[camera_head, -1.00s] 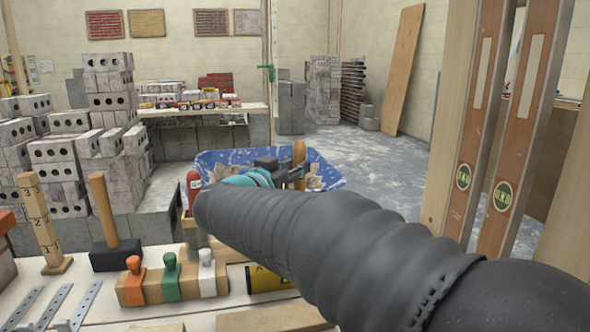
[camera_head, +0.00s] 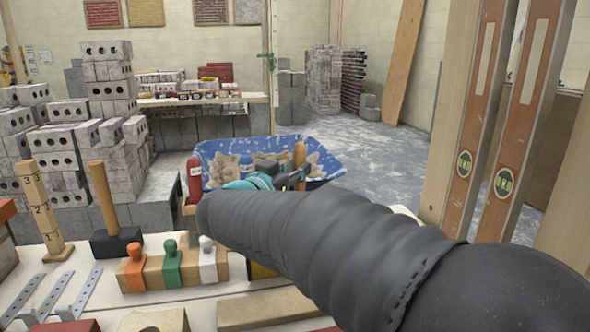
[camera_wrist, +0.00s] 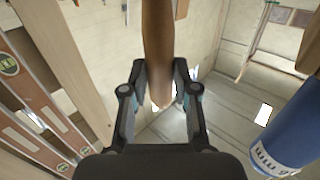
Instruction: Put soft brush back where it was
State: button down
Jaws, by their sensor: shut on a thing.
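My gripper (camera_head: 290,178) is shut on a brown wooden handle, which I take to be the soft brush (camera_head: 299,153). The handle stands upright between the fingers, in front of the blue tub. In the wrist view the handle (camera_wrist: 157,45) comes down from the top edge and ends between the two fingers (camera_wrist: 160,85). I cannot see any bristles in either view. My arm hides part of the bench below the gripper.
A blue tub (camera_head: 215,147) with beige lumps is behind the gripper. A red cylinder (camera_head: 194,180) stands left of it. A block with coloured knobs (camera_head: 150,277) and a mallet (camera_head: 116,243) are on the bench. Two levels (camera_head: 480,120) stand right. The wrist view shows a blue cylinder (camera_wrist: 288,125).

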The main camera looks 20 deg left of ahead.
jog(key=shift+f, duration=0.45)
dwell(0.5)
jog(key=c, duration=0.8)
grip_release()
jog(key=v, duration=1.2)
jog(key=w+d+r+n+y+p, duration=0.1)
jog(key=w+d+r+n+y, duration=0.1)
jog(key=w+d+r+y, duration=0.25)
jog(key=w+d+r+n+y+p, duration=0.1)
jog(key=w+d+r+n+y, duration=0.15)
jog(key=d+y, duration=0.45)
jog(key=s+d+f+g+h+p, duration=0.1)
jog(key=s+d+f+g+h, duration=0.1)
jog(key=s+d+f+g, duration=0.2)
jog(key=s+d+f+m+g+h+p, duration=0.1)
jog(key=s+d+f+g+h, duration=0.2)
jog(key=s+d+f, duration=0.5)
jog(key=s+d+f+m+g+h+p, duration=0.1)
jog(key=s+d+f+g, duration=0.4)
jog(key=s+d, duration=0.6)
jog(key=d+f+h, duration=0.1)
jog(key=d+f, duration=0.1)
jog(key=d, duration=0.3)
jog(key=shift+s, duration=0.35)
